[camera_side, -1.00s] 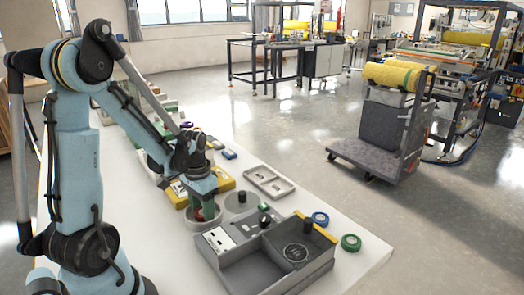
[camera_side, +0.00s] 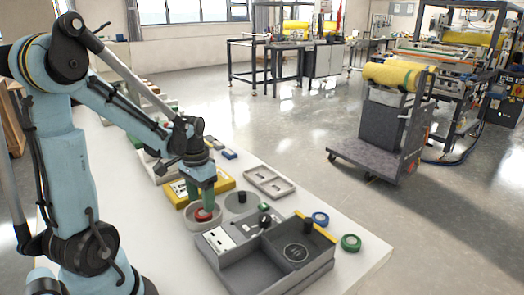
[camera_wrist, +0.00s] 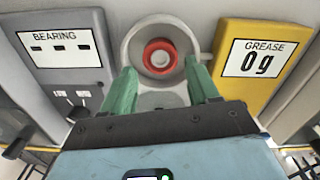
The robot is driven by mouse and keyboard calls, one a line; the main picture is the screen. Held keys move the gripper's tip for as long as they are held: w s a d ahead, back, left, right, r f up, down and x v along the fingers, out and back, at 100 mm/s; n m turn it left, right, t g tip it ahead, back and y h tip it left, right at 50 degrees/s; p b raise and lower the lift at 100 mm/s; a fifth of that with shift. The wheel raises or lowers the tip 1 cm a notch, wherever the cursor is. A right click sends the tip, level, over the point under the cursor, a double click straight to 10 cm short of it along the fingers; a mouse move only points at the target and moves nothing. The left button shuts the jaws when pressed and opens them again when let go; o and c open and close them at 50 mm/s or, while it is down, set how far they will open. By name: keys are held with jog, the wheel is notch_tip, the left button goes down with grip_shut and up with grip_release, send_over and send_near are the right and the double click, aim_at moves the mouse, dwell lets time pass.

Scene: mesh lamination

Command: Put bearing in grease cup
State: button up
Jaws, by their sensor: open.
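The bearing, a red ring with a pale centre (camera_wrist: 160,58), lies inside the round pale grease cup (camera_wrist: 132,48). In the side view the bearing (camera_side: 204,214) shows red inside the cup (camera_side: 189,221), just below the fingers. My gripper (camera_wrist: 160,70) has two green fingers spread apart, with nothing between them. In the side view my gripper (camera_side: 201,200) points down over the cup, its fingertips close above the bearing. Whether a fingertip still touches the bearing or rim cannot be told.
A yellow scale labelled GREASE (camera_wrist: 262,62) reads 0 g beside the cup. A grey BEARING panel (camera_wrist: 62,55) is on the other side, fronting a grey bin unit (camera_side: 240,262). A grey tray (camera_side: 270,183), blue roll (camera_side: 320,218) and green roll (camera_side: 351,242) lie on the white table.

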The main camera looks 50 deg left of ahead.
aim_at(203, 212)
notch_tip(203, 212, up, 8)
jog(key=w+d+r+m+t, duration=0.1)
jog(key=d+t, duration=0.6)
jog(key=d, duration=1)
jog(key=shift+w+d+m, duration=0.25)
jog(key=shift+w+m, duration=0.35)
jog(key=shift+w, duration=0.45)
